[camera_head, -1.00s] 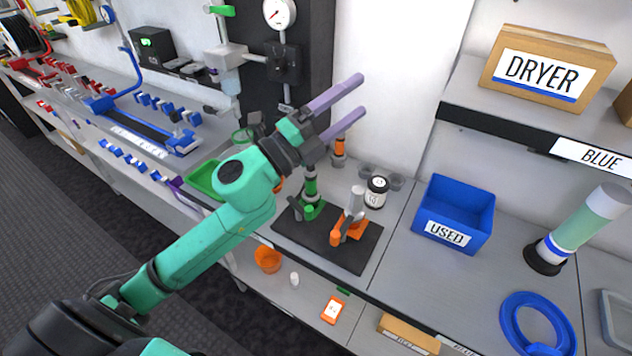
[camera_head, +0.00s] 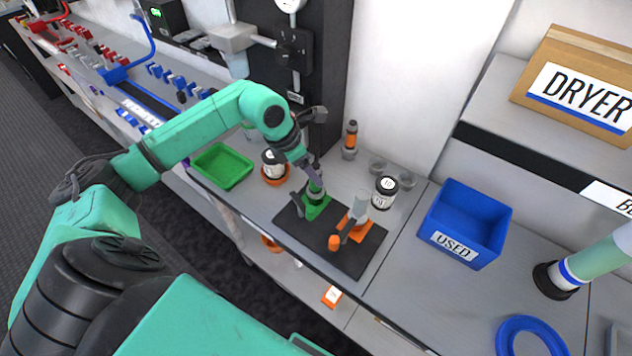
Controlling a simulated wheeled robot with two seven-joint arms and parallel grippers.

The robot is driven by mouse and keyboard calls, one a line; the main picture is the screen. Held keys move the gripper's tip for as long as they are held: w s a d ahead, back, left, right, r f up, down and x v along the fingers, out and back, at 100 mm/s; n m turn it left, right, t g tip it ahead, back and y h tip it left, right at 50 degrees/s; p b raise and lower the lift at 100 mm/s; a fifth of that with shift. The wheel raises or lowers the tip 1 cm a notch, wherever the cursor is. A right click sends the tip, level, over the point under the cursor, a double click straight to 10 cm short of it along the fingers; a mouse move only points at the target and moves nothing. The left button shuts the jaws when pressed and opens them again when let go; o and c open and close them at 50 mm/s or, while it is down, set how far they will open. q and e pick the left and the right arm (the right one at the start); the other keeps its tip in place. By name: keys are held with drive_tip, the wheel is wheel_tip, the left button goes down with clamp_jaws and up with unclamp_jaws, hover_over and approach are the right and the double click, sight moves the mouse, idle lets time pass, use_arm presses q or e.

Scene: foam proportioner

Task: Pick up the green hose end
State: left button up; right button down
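A green fitting (camera_head: 316,208), which looks like the green hose end, stands upright at the left of a black mat (camera_head: 358,261) on the bench. My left gripper (camera_head: 314,178) points down at its top, with a purple finger at or against it. The gripper hides the fitting's upper part, and I cannot tell whether the fingers are closed on it. An orange fitting (camera_head: 354,230) with a clear cylinder stands just right of it on the same mat. My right gripper is not in view.
A dark-labelled jar (camera_head: 383,192), clear cups and the blue USED bin (camera_head: 465,222) stand to the right. A black panel with a gauge rises behind.

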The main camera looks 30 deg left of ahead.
sight(313, 192)
use_arm(q)
drive_tip(key=p+x, duration=0.2)
drive_tip(key=x, duration=0.2)
drive_tip(key=shift+s+f, duration=0.1)
drive_tip(key=shift+s, duration=0.05)
drive_tip(key=shift+d+f, duration=0.1)
drive_tip(key=shift+f, duration=0.2)
drive_tip(key=c, duration=1.2)
drive_tip(key=shift+r, duration=0.15)
